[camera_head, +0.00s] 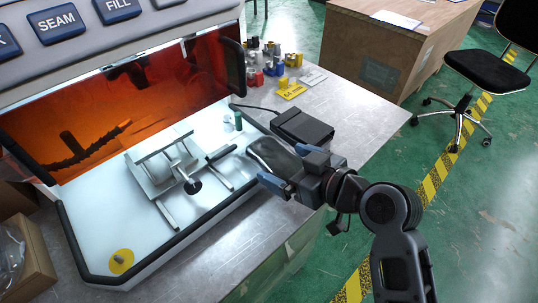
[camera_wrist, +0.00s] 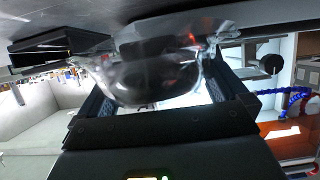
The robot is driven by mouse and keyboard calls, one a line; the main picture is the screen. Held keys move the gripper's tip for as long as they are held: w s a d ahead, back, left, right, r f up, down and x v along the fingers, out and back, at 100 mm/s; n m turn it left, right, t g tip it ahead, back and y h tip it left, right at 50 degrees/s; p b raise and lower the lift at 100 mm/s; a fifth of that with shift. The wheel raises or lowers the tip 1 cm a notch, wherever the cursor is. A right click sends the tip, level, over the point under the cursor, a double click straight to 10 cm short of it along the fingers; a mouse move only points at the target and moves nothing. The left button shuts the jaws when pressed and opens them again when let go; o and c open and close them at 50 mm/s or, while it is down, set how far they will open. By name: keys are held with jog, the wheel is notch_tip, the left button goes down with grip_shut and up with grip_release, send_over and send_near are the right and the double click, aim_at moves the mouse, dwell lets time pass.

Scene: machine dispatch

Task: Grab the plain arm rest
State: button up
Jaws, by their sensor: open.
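A dark, rounded, smooth pad (camera_head: 272,155), which looks like the plain arm rest, lies at the right front edge of the white machine bed. My gripper (camera_head: 289,166) is at the pad's near right end, with its bluish fingers spread. In the wrist view, my open gripper (camera_wrist: 155,85) has a glossy dark rounded surface (camera_wrist: 150,72) between its fingers, probably the same pad. I cannot tell whether the fingers touch it. The pad's near end is partly hidden by the gripper.
A black box (camera_head: 302,127) with a cable sits just behind the pad. A metal fixture (camera_head: 165,165) stands on the machine bed under an orange shield (camera_head: 130,95). Small coloured parts (camera_head: 272,66) and a yellow tag (camera_head: 290,90) lie farther back. The metal table is bare at right.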

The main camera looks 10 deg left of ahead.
jog(key=shift+c, duration=0.3)
jog(key=c, duration=1)
jog(key=shift+r, duration=0.15)
